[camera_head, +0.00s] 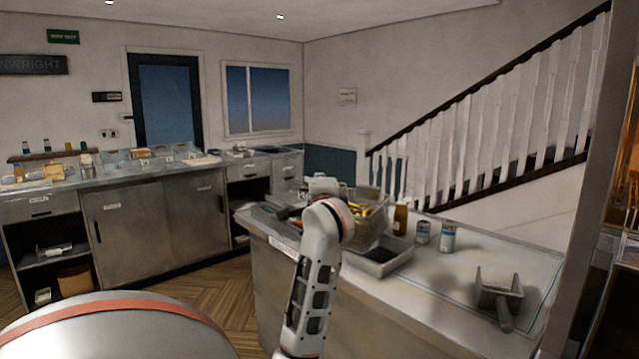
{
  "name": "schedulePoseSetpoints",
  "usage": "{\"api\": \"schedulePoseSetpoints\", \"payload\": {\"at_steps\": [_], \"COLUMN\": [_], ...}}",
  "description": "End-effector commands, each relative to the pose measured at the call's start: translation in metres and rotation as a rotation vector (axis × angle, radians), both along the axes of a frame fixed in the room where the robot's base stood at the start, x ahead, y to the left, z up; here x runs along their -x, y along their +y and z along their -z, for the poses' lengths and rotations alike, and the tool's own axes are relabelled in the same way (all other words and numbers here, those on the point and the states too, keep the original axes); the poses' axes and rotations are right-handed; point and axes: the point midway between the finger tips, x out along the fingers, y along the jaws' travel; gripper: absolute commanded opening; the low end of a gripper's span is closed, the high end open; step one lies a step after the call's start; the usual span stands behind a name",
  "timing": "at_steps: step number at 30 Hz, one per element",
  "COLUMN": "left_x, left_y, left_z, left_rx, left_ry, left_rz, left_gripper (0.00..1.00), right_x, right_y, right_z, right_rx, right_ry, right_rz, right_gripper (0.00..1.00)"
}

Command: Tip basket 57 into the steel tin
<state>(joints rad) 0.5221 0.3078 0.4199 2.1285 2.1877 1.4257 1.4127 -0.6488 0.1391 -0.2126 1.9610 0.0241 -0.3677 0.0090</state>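A see-through wire-like basket (374,228) with yellow pieces in it is on or just above the counter, behind my arm's wrist. I cannot read a number on it. A grey steel tin (385,268) with a dark inside stands right in front of the basket, which overlaps its back edge in the picture. My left gripper (322,186) is at the basket's left side, mostly hidden behind the white wrist. I cannot tell whether its fingers touch or hold the basket. My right gripper is out of view.
A brown bottle (401,219) and two cans, one here (448,237), stand right of the basket. A grey square holder with a handle (499,291) sits at the counter's right. The counter between is clear. A back counter (150,174) runs along the left wall.

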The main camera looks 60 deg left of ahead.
Motion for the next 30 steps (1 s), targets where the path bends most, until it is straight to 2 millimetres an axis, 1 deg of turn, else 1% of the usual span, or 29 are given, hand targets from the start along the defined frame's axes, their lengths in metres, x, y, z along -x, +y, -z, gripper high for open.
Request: {"api": "schedulePoseSetpoints", "payload": {"at_steps": [1, 7, 20, 30], "left_x": [0.0, -0.005, -0.024, -0.039], "left_y": [-0.003, -0.013, -0.048, -0.079], "left_z": [-0.005, -0.01, -0.026, -0.011], "left_rx": [-0.026, -0.099, -0.377, -0.577], "left_ry": [0.005, 0.043, 0.183, 0.287], "left_rz": [0.0, 0.0, -0.001, -0.001], "left_gripper": [0.0, 0.0, 0.0, 0.0], "right_x": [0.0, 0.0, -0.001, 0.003], "right_y": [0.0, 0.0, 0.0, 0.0], "right_z": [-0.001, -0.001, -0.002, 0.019], "right_rx": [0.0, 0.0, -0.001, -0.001], "right_ry": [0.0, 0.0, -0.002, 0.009], "right_rz": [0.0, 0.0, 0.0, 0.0], "right_gripper": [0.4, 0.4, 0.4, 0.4]}}
